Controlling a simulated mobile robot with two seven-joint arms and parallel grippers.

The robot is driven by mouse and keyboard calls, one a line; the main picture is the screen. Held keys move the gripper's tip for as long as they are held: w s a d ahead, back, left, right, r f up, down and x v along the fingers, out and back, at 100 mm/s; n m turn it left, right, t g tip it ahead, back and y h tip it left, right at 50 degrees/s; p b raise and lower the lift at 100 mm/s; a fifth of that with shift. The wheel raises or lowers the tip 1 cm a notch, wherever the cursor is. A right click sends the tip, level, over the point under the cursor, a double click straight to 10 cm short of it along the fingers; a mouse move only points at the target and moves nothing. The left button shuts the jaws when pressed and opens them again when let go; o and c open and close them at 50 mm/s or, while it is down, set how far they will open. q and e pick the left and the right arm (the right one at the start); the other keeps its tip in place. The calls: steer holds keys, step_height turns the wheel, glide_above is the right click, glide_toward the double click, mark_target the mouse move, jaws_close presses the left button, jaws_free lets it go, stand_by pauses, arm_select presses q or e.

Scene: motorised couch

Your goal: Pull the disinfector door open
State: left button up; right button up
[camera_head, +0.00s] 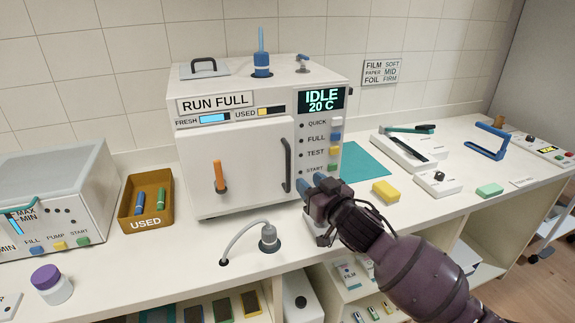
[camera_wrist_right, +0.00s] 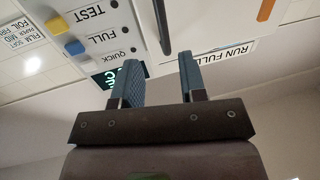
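The disinfector (camera_head: 250,115) is a white box on the counter. Its display reads IDLE 20 C. Its white door (camera_head: 245,165) looks shut, with an upright black bar handle (camera_head: 287,165) near the right edge and an orange lever (camera_head: 219,177) left of centre. My right gripper (camera_head: 312,186) is in front of the disinfector's lower right, just right of the handle. In the right wrist view its two blue fingers (camera_wrist_right: 160,75) are apart with nothing between them. The handle (camera_wrist_right: 162,25) shows beyond the fingertips, apparently not touched. My left gripper is not in view.
A nozzle with a hose (camera_head: 268,238) stands on the counter below the door. A brown USED bin (camera_head: 147,200) stands to the left. A yellow sponge (camera_head: 386,191) lies right of my gripper. The counter directly before the door is mostly free.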

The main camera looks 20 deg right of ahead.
mark_target(289, 166)
steer(key=x, duration=1)
steer(key=shift+s+a+p, duration=0.1)
steer(key=shift+a+p, duration=0.1)
steer(key=shift+p, duration=0.1)
jaws_close()
